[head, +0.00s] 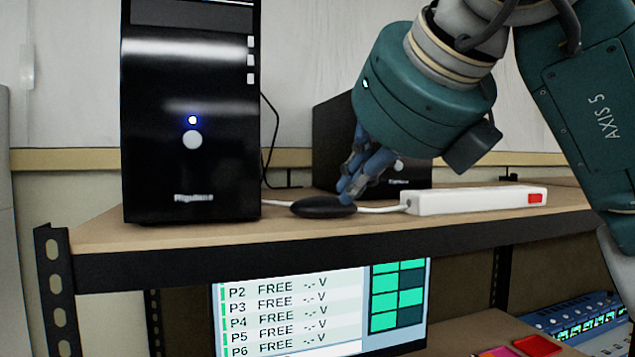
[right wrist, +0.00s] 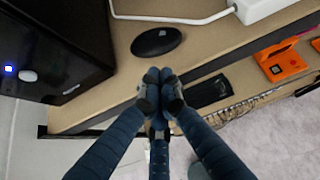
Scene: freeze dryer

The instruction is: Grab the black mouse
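The black mouse (head: 318,208) lies on the wooden shelf near its front edge, between the black tower and the white power strip. In the right wrist view the mouse (right wrist: 157,41) lies above the fingertips in the picture, with a visible gap. My right gripper (head: 350,186) comes down from the upper right, and its fingertips overlap the mouse's right end in the head view. In the right wrist view the blue fingers of the right gripper (right wrist: 158,88) are drawn together with nothing visible between them. My left gripper is not in view.
A tall black tower (head: 190,110) stands left of the mouse. A second black box (head: 330,135) stands behind my right gripper. A white power strip (head: 475,200) with a cable lies to the right. A screen (head: 300,310) is below the shelf edge (head: 330,245).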

